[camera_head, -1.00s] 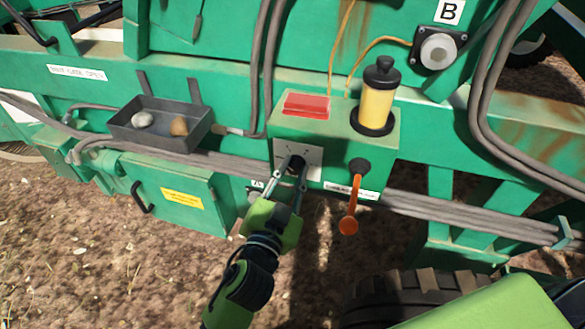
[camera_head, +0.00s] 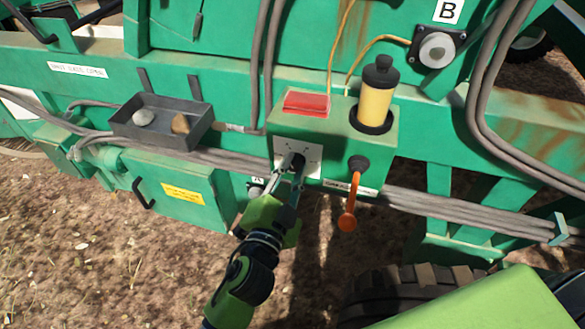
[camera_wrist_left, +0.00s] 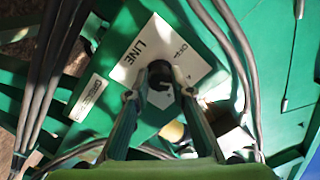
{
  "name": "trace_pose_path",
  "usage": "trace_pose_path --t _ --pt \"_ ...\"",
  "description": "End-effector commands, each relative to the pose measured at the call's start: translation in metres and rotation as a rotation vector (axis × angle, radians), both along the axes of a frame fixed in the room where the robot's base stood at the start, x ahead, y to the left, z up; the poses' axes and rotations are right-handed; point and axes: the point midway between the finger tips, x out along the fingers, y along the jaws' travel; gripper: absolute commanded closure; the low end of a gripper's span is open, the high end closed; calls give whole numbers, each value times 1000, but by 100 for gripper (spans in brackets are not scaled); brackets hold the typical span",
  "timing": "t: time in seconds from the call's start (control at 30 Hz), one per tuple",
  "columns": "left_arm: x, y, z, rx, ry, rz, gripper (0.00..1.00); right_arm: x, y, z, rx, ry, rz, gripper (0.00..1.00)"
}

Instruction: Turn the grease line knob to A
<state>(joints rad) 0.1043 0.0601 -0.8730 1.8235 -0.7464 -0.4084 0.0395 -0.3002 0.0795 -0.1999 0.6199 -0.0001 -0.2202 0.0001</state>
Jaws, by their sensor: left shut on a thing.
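The grease line knob (camera_wrist_left: 161,82) is small and black, set on a white plate (camera_head: 312,152) on the front of the green box (camera_head: 345,135). In the left wrist view the plate (camera_wrist_left: 140,50) reads "LINE" and "OFF", with other marks partly covered. My left gripper (camera_head: 295,163) is at the plate with its fingers on either side of the knob, shut on it. In the left wrist view the fingertips (camera_wrist_left: 160,76) press against the knob. The knob's pointing direction is hard to make out. My right gripper is not in view.
An orange-handled lever (camera_head: 349,205) hangs just right of the plate. A grease reservoir (camera_head: 376,95) and red cover (camera_head: 306,103) sit on the box. A grey tray (camera_head: 165,140) holds stones at left. Hoses run beside the box. A tyre (camera_head: 410,285) is at lower right.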

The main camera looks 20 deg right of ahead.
Motion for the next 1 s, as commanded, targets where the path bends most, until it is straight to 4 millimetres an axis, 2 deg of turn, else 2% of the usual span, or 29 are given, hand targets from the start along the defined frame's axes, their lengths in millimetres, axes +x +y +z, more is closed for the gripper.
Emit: trace_pose_path --t 0.13,0.17,0.2,0.23,0.53,0.67,1.0 --pt "0 0 1 -2 -2 -1 100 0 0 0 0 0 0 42" --pt "0 0 1 -2 -2 -1 74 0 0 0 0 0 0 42" --pt "0 0 1 -2 -2 -1 63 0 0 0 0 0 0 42" --pt "0 0 1 -2 -1 -1 62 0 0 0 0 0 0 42" --pt "0 0 0 -2 1 -1 62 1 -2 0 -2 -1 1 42" --pt "-7 4 -1 -1 2 -1 62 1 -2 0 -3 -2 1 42" --pt "-62 41 -2 -1 3 -1 62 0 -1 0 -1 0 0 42"
